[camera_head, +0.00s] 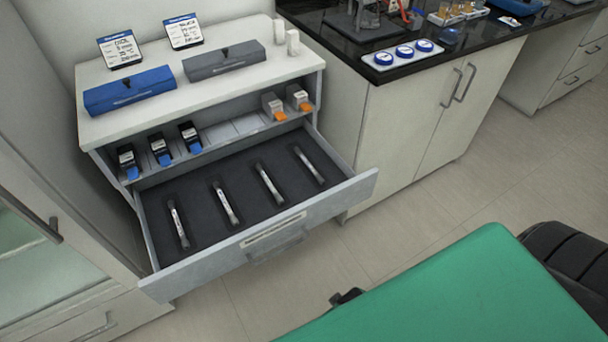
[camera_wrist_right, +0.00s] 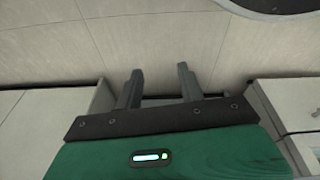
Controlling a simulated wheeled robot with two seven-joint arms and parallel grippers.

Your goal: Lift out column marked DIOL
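An open drawer (camera_head: 250,238) holds several slim metallic columns in separate slots of dark foam. They form a row: the leftmost column (camera_head: 179,224), another column (camera_head: 225,203), a third column (camera_head: 269,185) and the rightmost column (camera_head: 309,165). Their markings are too small to read, so I cannot tell which one is DIOL. My right gripper (camera_wrist_right: 160,88) is open and empty in the right wrist view, with bare floor beyond its fingers. In the head view the gripper is mostly hidden by my green arm; a small dark part shows. My left gripper is not in view.
Above the drawer, a shelf holds black-and-blue holders (camera_head: 160,149) and white-and-orange ones (camera_head: 273,105). The cabinet top carries a blue case (camera_head: 130,91), a grey case (camera_head: 225,61) and two written cards (camera_head: 120,49). A dark counter (camera_head: 340,42) stands right. Floor before the drawer is clear.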

